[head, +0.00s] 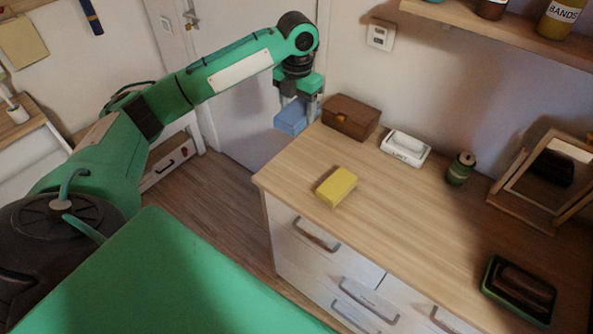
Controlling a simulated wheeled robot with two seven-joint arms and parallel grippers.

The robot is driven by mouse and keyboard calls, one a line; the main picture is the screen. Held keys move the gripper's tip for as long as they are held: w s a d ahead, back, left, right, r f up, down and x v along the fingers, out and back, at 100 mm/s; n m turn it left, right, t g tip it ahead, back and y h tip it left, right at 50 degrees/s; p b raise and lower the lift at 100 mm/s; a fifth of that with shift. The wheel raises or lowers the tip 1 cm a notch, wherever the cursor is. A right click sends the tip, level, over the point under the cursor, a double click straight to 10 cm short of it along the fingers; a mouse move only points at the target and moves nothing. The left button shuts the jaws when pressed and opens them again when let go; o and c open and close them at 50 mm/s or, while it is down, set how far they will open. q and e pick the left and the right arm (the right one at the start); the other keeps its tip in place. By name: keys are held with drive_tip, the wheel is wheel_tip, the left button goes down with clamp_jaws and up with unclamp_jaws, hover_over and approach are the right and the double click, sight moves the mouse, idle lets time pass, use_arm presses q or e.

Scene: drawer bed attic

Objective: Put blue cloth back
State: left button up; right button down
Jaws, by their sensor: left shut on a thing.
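A folded blue cloth (291,117) is in my left gripper (298,100), near the far left corner of the dresser top. The gripper points down and is shut on the cloth. The cloth appears beside the dresser's left edge, with the door behind it; I cannot tell its exact height. The wooden dresser (400,215) has several white drawers, all of which look shut. My right gripper is not in view.
A brown wooden box (351,117) stands right of the cloth. A yellow block (336,187), a white dish (406,149), a green can (460,169), a framed mirror (545,180) and a dark tray (517,291) are on the dresser. The middle is clear. A shelf (500,30) hangs above.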

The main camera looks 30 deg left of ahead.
use_arm(q)
drive_tip(key=shift+r, duration=0.15)
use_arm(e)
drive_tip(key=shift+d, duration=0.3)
use_arm(q)
drive_tip(key=p, duration=0.3)
hover_over(297, 169)
wheel_tip(297, 169, down, 16)
drive_tip(key=shift+f, duration=0.1)
wheel_tip(297, 169, down, 3)
drive_tip(key=shift+r+p, duration=0.1)
drive_tip(key=shift+p, duration=0.85)
drive_tip(key=shift+f, duration=0.3)
drive_tip(key=o, duration=0.9)
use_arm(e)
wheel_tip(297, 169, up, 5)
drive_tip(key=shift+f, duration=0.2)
use_arm(q)
drive_tip(key=shift+f, duration=0.1)
drive_tip(key=shift+f+b, duration=0.25)
drive_tip(key=shift+b, duration=0.5)
wheel_tip(297, 169, up, 14)
drive_tip(key=b, duration=0.3)
drive_tip(key=shift+s+a, duration=0.1)
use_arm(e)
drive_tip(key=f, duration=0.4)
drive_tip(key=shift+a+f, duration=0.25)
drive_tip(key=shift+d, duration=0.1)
